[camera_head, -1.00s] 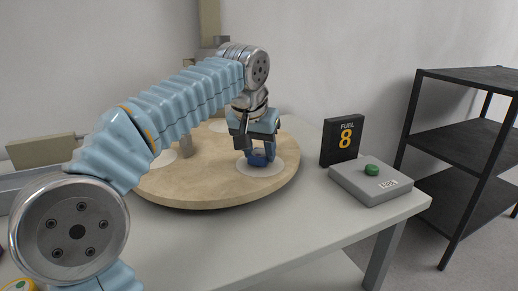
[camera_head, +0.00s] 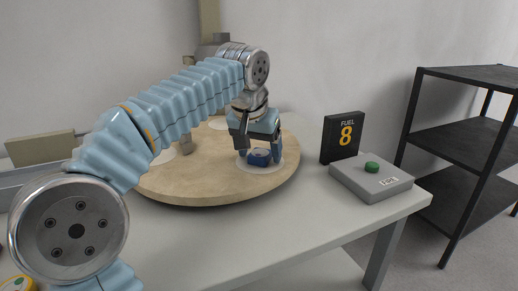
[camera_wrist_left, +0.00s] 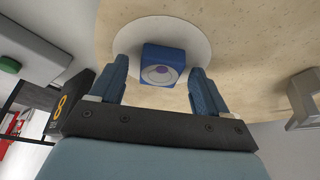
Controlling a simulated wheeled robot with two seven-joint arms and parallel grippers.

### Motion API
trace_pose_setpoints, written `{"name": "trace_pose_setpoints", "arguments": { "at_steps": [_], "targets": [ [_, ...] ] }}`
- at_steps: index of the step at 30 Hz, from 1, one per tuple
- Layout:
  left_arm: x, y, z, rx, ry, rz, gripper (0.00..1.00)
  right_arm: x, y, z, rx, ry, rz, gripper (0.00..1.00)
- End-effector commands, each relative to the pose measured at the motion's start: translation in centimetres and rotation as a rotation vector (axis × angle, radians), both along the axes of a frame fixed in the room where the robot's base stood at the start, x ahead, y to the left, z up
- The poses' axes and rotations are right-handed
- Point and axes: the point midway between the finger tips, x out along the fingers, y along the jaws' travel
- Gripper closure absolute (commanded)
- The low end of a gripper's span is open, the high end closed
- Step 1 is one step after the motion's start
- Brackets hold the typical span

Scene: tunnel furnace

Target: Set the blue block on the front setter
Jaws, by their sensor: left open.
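The blue block (camera_head: 262,159) sits on a white round setter (camera_head: 243,168), the one on the near right part of the round tan turntable (camera_head: 200,190). My left gripper (camera_head: 259,151) points down over the block with its fingers spread, one on either side. My right gripper is not in view.
To the right are a black "FUEL 8" sign (camera_head: 341,138) and a grey box with a green button (camera_head: 371,180). A black shelf (camera_head: 460,140) stands beyond the table.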

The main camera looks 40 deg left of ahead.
Motion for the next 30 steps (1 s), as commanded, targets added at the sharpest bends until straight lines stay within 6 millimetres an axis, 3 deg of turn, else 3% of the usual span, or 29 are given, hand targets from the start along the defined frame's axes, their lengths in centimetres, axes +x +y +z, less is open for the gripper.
{"name": "trace_pose_setpoints", "arguments": {
  "at_steps": [5,18,24,30],
  "targets": [
    [-0.6,-0.2,1.8,0.001,-0.004,-0.001,0.24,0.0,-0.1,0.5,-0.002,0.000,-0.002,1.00],
    [-4.2,-1.4,11.1,0.000,-0.003,0.000,0.24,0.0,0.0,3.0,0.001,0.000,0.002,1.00],
    [-5.0,-1.6,12.7,-0.001,0.000,-0.001,0.24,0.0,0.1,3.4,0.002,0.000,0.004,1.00],
    [-5.0,-1.6,12.8,0.000,0.000,0.000,0.24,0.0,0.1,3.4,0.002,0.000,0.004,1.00]
  ]
}}
